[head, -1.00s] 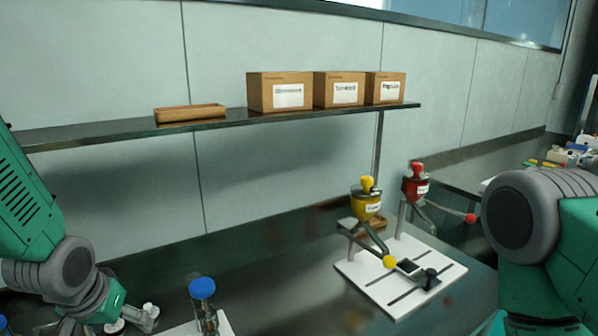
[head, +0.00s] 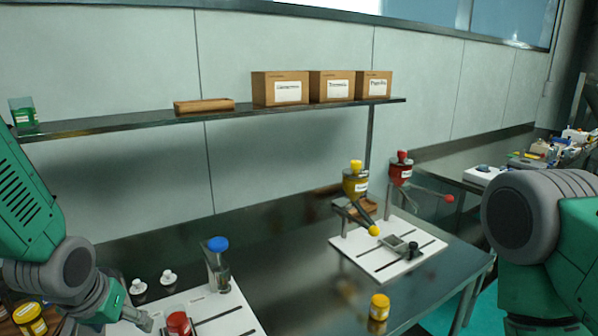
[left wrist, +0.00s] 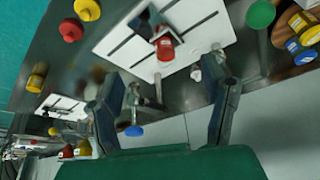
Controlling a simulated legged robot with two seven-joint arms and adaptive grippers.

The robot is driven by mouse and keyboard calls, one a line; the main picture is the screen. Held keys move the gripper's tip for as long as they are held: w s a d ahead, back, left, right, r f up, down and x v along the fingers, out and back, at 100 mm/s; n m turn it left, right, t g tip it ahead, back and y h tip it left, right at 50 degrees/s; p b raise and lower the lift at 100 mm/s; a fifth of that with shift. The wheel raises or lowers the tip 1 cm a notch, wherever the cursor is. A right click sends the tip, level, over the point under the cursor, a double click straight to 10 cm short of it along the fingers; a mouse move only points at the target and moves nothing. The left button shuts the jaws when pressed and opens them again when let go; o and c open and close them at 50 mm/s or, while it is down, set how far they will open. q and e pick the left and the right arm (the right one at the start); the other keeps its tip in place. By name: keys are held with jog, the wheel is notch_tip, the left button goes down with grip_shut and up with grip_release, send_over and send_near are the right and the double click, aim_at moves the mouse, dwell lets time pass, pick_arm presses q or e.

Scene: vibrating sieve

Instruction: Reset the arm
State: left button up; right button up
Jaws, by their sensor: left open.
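My left gripper (head: 132,318) is low at the left edge of the head view, close to a white slotted board (head: 215,312) that holds a blue-capped clear vessel (head: 218,268). In the left wrist view its two dark fingers are spread apart, with nothing held between them (left wrist: 170,88). A red-capped jar (head: 179,323) stands beside the gripper in the head view. My right arm shows at the right edge, but its gripper is out of view.
A second white board (head: 385,265) carries yellow (head: 356,182) and red (head: 401,170) hoppers. A yellow-capped jar (head: 380,305) stands near the table front.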

pick_arm(q)
jog(key=s+d+f+g, duration=0.2)
jog(key=s+f+g, duration=0.3)
jog(key=s+f, duration=2.1)
notch_tip(320, 180, down, 8)
jog(key=m+t+b, duration=0.1)
jog(key=b, duration=1)
jog(key=shift+w+d+m, duration=0.3)
jog(key=shift+w+d, duration=0.05)
jog(key=shift+w, duration=0.05)
jog(key=shift+o, duration=0.4)
jog(key=shift+w+d+f, duration=0.1)
jog(key=shift+w, duration=0.05)
pick_arm(e)
notch_tip(320, 180, down, 11)
jog(key=shift+w+f, duration=0.15)
jog(key=shift+w, duration=0.05)
